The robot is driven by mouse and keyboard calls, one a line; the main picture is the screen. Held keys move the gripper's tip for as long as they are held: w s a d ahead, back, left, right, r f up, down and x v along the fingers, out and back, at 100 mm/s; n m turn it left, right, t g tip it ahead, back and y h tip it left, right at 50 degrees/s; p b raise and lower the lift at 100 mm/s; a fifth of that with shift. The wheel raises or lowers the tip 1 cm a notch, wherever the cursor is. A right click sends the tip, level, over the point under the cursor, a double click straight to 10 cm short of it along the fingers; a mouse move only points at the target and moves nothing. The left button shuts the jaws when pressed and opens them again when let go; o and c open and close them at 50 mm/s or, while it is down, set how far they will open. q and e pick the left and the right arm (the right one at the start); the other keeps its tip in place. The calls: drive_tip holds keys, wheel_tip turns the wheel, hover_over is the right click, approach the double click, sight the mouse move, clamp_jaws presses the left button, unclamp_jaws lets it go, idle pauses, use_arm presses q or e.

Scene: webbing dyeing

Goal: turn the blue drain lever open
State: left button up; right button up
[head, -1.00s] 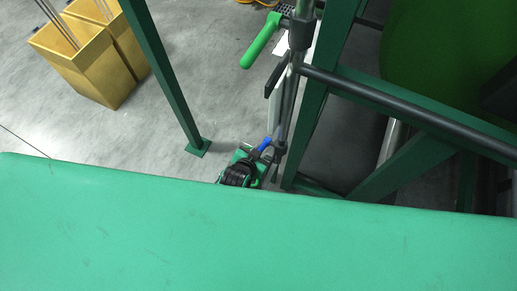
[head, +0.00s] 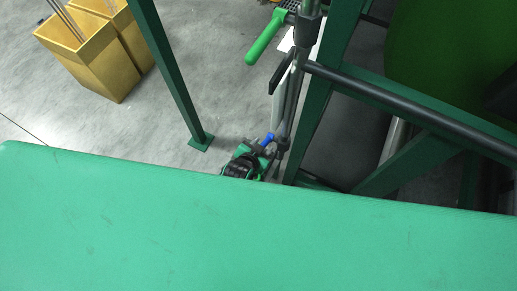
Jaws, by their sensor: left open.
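The blue drain lever (head: 267,139) is a small blue handle low on the grey vertical pipe, right of the middle of the head view. My left gripper (head: 258,149), with green and black parts, is just below and left of the lever. It is open. It is very close to the lever, but I cannot tell whether they touch or whether the fingers are around it. The wide green surface at the bottom hides most of the arm behind the gripper. My right gripper is not in view.
A grey pipe (head: 291,95) runs upright beside the lever, with a green handle (head: 265,36) higher up. Dark green frame posts (head: 175,75) stand on both sides. Yellow bins (head: 97,66) stand at the upper left.

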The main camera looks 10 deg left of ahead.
use_arm(q)
drive_tip(key=b+v, duration=0.2)
drive_tip(key=v, duration=1.1)
drive_tip(key=shift+s, duration=0.35)
drive_tip(key=shift+a+r, duration=0.1)
